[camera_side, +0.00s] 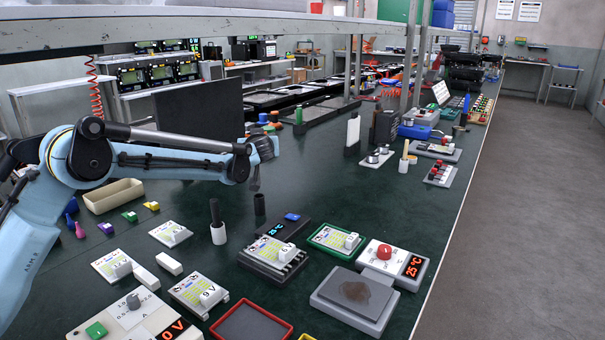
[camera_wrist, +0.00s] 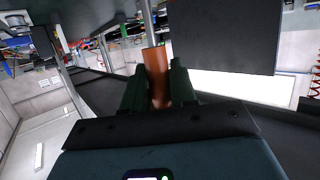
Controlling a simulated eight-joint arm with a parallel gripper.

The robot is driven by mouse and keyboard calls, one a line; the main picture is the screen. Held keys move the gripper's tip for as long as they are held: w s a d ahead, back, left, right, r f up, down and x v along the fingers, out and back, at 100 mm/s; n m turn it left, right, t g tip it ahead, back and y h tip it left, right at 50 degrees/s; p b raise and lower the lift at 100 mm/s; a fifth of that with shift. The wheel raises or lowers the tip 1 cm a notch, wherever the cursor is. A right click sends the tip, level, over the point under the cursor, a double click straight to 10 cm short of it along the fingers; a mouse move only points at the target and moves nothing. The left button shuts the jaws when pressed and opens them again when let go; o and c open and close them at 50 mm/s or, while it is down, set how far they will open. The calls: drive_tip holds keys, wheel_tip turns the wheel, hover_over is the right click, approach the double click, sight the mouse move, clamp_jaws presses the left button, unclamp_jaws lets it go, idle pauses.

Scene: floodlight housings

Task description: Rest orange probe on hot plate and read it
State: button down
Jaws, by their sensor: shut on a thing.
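My gripper (camera_wrist: 157,88) is shut on the orange probe (camera_wrist: 155,62), which stands between the two dark fingers in the wrist view. In the side view my gripper (camera_side: 256,172) hangs above the green bench, left of and behind the hot plate; the probe cannot be made out there. The hot plate (camera_side: 328,300) is a grey slab at the front right, with a brown stained patch on top. Beside it a white control box (camera_side: 372,254) has a red knob and a red display (camera_side: 415,267) showing 25 °C.
Several lit boards (camera_side: 282,262) lie left of the hot plate. A black-handled tool stands in a white holder (camera_side: 218,234), near a dark empty-looking cup (camera_side: 259,204). A beige tray (camera_side: 113,197) is at left. A dark panel (camera_side: 200,113) stands behind my arm.

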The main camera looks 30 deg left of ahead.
drive_tip(key=s+d+f, duration=0.1)
drive_tip(key=s+d, duration=0.2)
drive_tip(key=d, duration=1.6)
drive_tip(key=s+d, duration=0.6)
drive_tip(key=d, duration=0.3)
drive_tip(key=s+d, duration=0.6)
drive_tip(key=d, duration=0.3)
drive_tip(key=shift+d, duration=0.25)
drive_tip(key=shift+f, duration=2.7)
drive_tip(key=shift+f, duration=0.35)
idle(0.4)
wheel_tip(320, 180, up, 7)
drive_tip(key=shift+r, duration=0.15)
idle(0.6)
